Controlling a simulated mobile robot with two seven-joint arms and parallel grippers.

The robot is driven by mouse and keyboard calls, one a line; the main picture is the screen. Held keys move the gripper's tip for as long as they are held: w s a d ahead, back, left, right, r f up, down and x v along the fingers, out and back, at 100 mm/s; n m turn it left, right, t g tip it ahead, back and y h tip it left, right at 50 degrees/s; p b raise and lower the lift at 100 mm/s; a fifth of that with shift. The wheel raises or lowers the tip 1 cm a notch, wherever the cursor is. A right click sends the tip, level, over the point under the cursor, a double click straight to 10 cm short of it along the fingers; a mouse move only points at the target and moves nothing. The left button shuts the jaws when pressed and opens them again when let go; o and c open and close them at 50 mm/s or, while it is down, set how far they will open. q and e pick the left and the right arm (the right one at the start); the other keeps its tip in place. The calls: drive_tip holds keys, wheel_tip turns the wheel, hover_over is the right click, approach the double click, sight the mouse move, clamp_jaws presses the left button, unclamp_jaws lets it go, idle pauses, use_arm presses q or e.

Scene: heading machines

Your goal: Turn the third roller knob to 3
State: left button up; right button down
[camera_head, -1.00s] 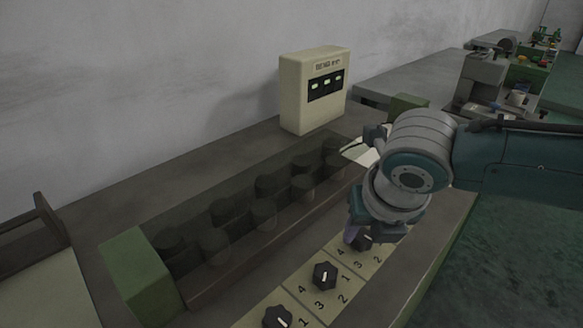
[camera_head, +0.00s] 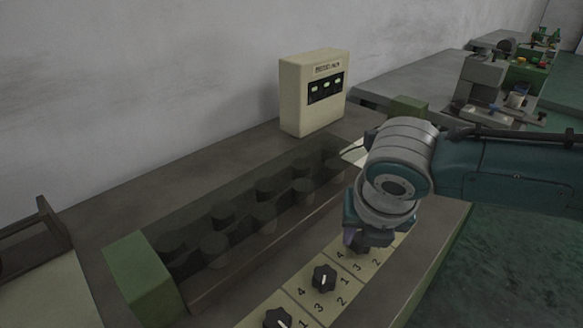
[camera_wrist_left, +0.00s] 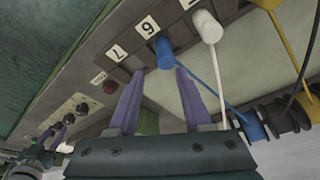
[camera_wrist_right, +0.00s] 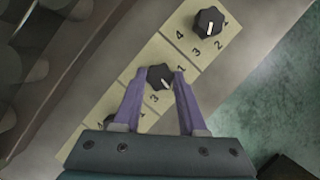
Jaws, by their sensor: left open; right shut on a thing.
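A black lobed knob (camera_wrist_right: 158,76) with a white mark sits on the cream numbered strip. My right gripper (camera_wrist_right: 158,82) is shut on it, one purple finger on each side. In the right wrist view the white mark points down and right, on the side of the 2 and 3. In the head view the right gripper (camera_head: 353,240) mostly hides this knob. A neighbouring knob (camera_head: 323,278) and a nearer knob (camera_head: 278,318) stand on the same strip. My left gripper (camera_wrist_left: 160,95) is open, seen only in the left wrist view.
A cream display box (camera_head: 313,95) stands behind a dark cover (camera_head: 240,215) over several round rollers. The left wrist view shows a blue plug (camera_wrist_left: 165,53) just beyond the left fingers, a white plug (camera_wrist_left: 207,26) and cables. Green floor lies right of the bench.

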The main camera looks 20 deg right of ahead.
drive_tip(key=shift+r+m+h+p, duration=0.1)
drive_tip(key=shift+m+h+p, duration=0.25)
drive_tip(key=shift+m, duration=0.45)
drive_tip(key=m, duration=0.1)
drive_tip(key=m+g, duration=0.1)
drive_tip(key=shift+w+a+m+h, duration=0.15)
drive_tip(key=shift+m+h, duration=0.2)
drive_tip(key=shift+m, duration=0.05)
drive_tip(key=m+g, duration=0.1)
drive_tip(key=m, duration=0.1)
drive_tip(key=shift+m, duration=0.3)
drive_tip(key=shift+w+m+g+h+b, duration=0.1)
drive_tip(key=shift+m+g+h+b, duration=0.4)
drive_tip(key=shift+m, duration=1)
drive_tip(key=shift+c, duration=2.3)
unclamp_jaws()
